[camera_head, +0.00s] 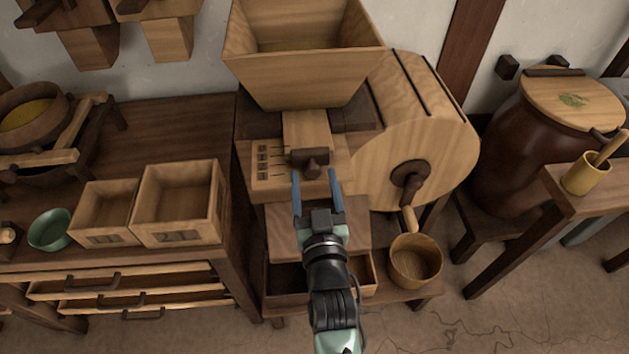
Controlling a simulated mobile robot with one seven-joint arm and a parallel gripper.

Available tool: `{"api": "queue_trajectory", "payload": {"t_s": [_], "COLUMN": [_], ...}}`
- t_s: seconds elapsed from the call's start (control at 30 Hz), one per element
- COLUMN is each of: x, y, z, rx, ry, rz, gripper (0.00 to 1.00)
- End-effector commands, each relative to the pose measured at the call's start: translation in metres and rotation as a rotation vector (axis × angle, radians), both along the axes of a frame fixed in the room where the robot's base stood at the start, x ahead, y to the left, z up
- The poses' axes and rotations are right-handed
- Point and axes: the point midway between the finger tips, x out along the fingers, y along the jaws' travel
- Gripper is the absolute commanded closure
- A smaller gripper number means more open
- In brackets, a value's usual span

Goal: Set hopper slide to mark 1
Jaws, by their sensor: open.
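The hopper slide is a pale wooden board (306,130) below the wide wooden hopper (305,65). A dark knob (312,161) sits on its lower end. Left of the knob is a panel with dark marks and lines (264,160); the marks are too small to read. My gripper (316,177) is open, its two blue fingers pointing up toward the knob, one to each side just below it. I cannot tell whether the fingers touch the knob. Nothing shows between them.
Right of the slide is a round wooden drum (430,120) with a dark crank (409,185). Below it stands a wooden bucket (415,262). Left, a bench holds two wooden boxes (180,204) and a green bowl (49,229). A large lidded jar (530,150) stands at right.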

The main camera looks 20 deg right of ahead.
Motion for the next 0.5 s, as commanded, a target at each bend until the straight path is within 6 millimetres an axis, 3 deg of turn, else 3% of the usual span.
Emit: {"api": "queue_trajectory", "payload": {"t_s": [0.27, 0.5], "x": [-0.006, -0.041], "y": [0.001, 0.01], "z": [0.0, -0.001], "rx": [-0.002, -0.001], "ry": [0.003, 0.004], "rz": [-0.001, -0.003], "gripper": [0.3, 0.3]}}
